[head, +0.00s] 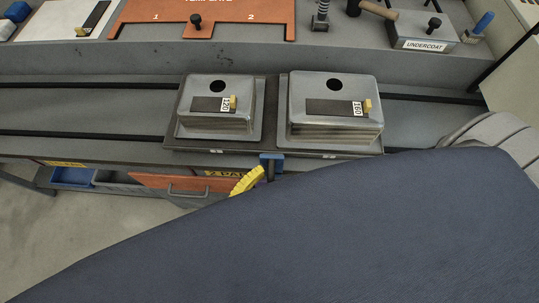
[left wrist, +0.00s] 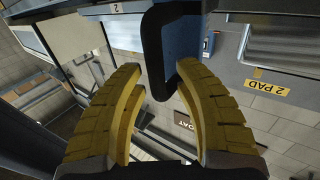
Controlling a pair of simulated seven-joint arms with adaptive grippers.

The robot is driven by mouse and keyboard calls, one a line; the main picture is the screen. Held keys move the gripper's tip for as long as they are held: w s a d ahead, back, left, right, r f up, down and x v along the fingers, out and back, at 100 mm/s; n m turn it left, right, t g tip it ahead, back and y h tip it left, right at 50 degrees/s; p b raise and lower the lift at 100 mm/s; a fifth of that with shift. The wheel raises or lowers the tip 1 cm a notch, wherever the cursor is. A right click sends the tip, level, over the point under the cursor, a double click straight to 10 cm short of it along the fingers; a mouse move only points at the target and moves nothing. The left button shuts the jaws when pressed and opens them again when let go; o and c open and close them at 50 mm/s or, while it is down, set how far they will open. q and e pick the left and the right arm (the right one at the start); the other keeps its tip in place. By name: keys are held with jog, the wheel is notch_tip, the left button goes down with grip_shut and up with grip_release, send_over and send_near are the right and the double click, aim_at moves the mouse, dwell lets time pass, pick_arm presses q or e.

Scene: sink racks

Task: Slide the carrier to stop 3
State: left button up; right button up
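The carrier (head: 272,150) is a dark flat plate on two dark rails, bearing two upturned metal sinks, tagged 120 (head: 216,104) and 160 (head: 335,107). A blue handle (head: 270,158) hangs at its front edge, between the sinks. My left gripper's yellow finger (head: 247,180) shows just below and left of this handle. In the left wrist view, the yellow fingers of my left gripper (left wrist: 160,70) are apart. The handle's dark lower end (left wrist: 158,80) is between them, nearer the right finger, with a gap on the left. My right gripper is not in view.
Rails (head: 85,134) run clear to the left. An orange board (head: 222,20) marked 1 and 2, a mallet (head: 372,8) and an UNDERCOAT box (head: 425,33) stand behind. A "2 PAD" label (left wrist: 267,87) is on the bench front. My dark blue arm link covers the lower right.

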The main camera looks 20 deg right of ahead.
pick_arm(q)
jog(key=shift+o, duration=0.2)
jog(key=shift+s+a+f, duration=0.1)
jog(key=v, duration=1.1)
jog(key=shift+s+a, duration=0.15)
jog(key=shift+a, duration=0.25)
